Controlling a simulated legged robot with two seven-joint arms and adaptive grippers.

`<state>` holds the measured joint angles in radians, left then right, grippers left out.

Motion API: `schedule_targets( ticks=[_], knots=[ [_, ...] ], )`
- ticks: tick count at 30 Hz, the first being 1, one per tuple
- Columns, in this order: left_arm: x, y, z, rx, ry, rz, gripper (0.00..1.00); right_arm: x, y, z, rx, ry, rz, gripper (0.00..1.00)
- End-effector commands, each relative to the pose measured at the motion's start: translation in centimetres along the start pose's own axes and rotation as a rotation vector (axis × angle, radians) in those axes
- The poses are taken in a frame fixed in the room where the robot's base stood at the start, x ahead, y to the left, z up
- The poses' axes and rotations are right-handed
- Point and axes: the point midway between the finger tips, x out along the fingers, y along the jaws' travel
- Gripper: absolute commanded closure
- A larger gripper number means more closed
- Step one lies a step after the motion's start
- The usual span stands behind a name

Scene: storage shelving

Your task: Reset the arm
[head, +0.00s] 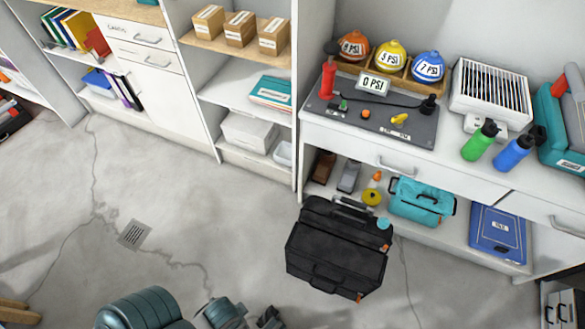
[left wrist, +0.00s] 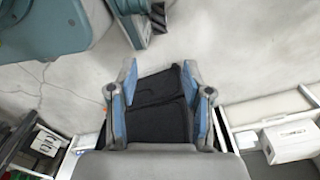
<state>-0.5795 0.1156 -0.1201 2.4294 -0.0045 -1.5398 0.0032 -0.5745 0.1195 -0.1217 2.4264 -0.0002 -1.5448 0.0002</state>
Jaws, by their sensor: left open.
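My left arm comes in at the bottom left of the head view, with only a dark end part (head: 270,318) showing at the lower edge. In the left wrist view my left gripper (left wrist: 158,78) is open, its two blue-padded fingers apart. A black bag (head: 338,248) with handles stands on the floor in front of the right-hand shelving in the head view. A black shape, probably this bag (left wrist: 160,108), shows between and beyond the fingers in the left wrist view; I cannot tell the distance. My right gripper is not in view.
White shelving stands at the back left. The concrete floor (head: 190,215) is clear around a drain.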

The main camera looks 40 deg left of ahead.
Motion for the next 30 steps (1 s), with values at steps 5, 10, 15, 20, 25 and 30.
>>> schedule_targets(
  ticks=[5, 10, 15, 20, 25, 30],
  knots=[
    [-0.5, -0.1, -2.1, 0.008, 0.054, -0.009, 0.50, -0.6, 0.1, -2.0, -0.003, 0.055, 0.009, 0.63],
    [0.0, -0.2, -3.4, 0.013, 0.088, -0.014, 0.50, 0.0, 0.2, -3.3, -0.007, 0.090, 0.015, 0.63],
    [0.5, -0.3, -4.0, 0.020, 0.119, -0.019, 0.50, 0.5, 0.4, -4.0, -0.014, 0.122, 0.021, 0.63],
    [1.4, -0.5, -3.3, 0.026, 0.129, -0.022, 0.50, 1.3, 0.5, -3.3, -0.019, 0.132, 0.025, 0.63],
    [2.3, -0.5, -2.2, 0.029, 0.128, -0.023, 0.50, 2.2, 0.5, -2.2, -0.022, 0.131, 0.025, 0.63],
    [2.9, -0.5, -1.8, 0.030, 0.126, -0.022, 0.50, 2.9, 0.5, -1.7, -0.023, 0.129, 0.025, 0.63]
  ],
)
